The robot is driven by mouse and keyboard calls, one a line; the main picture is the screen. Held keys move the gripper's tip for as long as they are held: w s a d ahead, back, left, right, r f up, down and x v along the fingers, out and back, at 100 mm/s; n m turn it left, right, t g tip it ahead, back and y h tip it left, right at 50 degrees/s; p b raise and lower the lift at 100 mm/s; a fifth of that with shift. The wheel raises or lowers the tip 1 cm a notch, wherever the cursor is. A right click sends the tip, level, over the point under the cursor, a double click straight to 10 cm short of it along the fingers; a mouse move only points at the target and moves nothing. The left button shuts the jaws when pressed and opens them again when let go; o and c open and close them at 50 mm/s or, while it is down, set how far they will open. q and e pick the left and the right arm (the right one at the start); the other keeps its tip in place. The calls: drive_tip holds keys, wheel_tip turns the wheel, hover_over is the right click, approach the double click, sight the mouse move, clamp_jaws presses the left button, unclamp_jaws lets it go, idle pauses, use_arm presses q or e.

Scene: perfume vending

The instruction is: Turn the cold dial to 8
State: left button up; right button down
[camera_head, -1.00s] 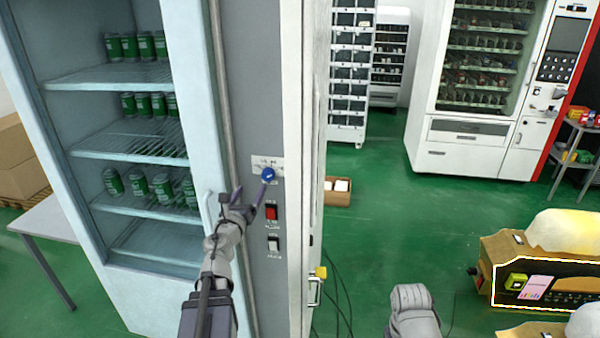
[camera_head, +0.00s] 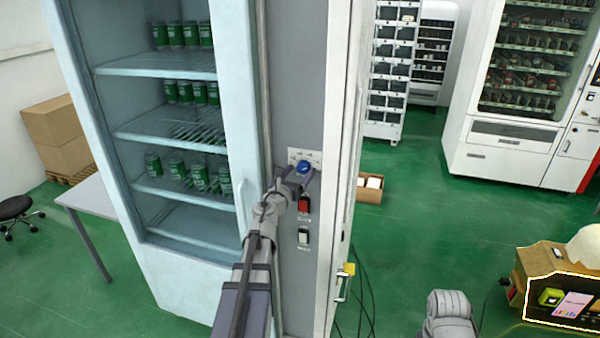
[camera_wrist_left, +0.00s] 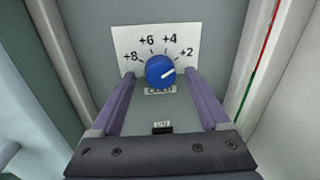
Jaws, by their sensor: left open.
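The blue cold dial (camera_head: 304,167) sits on a white scale plate on the grey side panel of the fridge. In the left wrist view the dial (camera_wrist_left: 160,70) has a white pointer line slanting right and up, toward +2. The scale plate (camera_wrist_left: 125,40) reads +8, +6, +4, +2 from left to right. My left gripper (camera_head: 292,182) is at the dial in the head view. In the left wrist view its purple fingers (camera_wrist_left: 159,76) are open, one on each side of the dial, with gaps visible. My right gripper is not in view.
Below the dial are a red switch (camera_head: 304,204) and another switch (camera_head: 303,236). A white door edge (camera_head: 340,180) stands close right of the panel. The glass-fronted fridge with green cans (camera_head: 190,172) is on the left.

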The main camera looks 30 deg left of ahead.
use_arm(q)
drive_tip(key=shift+w, duration=0.3)
drive_tip(key=shift+c, duration=0.3)
clamp_jaws()
